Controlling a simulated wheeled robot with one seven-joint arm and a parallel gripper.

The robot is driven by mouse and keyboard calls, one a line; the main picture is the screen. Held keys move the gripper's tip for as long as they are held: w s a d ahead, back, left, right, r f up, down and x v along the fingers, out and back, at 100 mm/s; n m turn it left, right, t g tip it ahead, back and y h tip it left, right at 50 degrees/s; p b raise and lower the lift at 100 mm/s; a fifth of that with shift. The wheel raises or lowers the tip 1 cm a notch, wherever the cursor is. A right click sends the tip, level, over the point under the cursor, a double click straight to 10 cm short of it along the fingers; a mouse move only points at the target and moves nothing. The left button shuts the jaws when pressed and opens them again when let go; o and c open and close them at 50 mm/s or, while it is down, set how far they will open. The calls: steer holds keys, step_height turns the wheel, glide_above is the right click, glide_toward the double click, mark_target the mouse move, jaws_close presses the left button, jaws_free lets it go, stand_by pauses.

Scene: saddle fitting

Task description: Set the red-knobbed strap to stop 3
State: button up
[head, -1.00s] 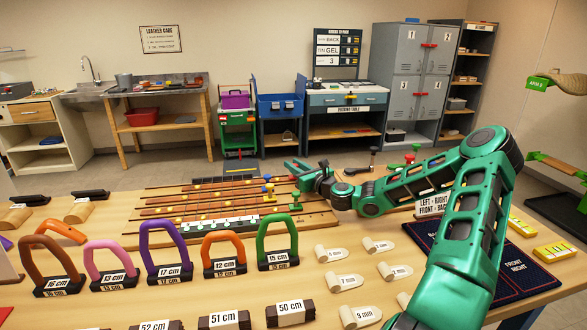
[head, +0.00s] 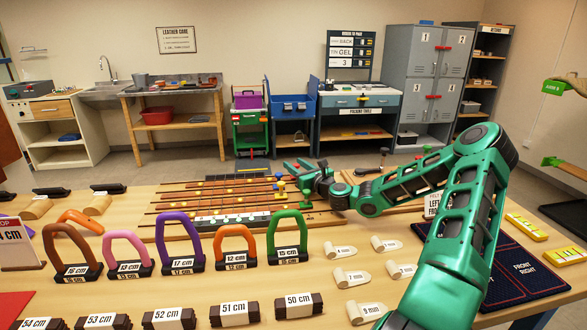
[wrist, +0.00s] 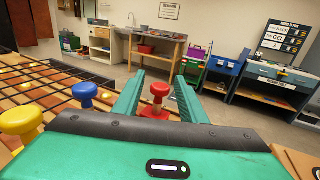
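The strap board (head: 165,235) lies on the bench in the head view, with brown straps running left to right. In the wrist view the red knob (wrist: 158,92) stands upright on a red base between the two green fingers of my gripper (wrist: 157,97). There is a visible gap on each side of the knob, so my gripper is open. Whether the fingertips reach the knob in depth is unclear. Stop numbers are not readable.
A blue knob (wrist: 84,94) and a yellow knob (wrist: 21,124) stand left of my gripper in the wrist view. Upright coloured arches, such as the green one (head: 287,221), stand in front of the board. A dark blue mat (head: 525,262) lies at the right.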

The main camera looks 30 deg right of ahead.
steer(key=shift+r, duration=0.4)
step_height(320, 180, up, 3)
steer(key=shift+r, duration=0.15)
steer(key=s+a+r, duration=0.2)
steer(key=a+r, duration=0.4)
steer(key=a, duration=0.5)
steer(key=shift+s+a+r, duration=0.2)
steer(key=shift+s+r, duration=0.05)
steer(key=shift+r, duration=0.1)
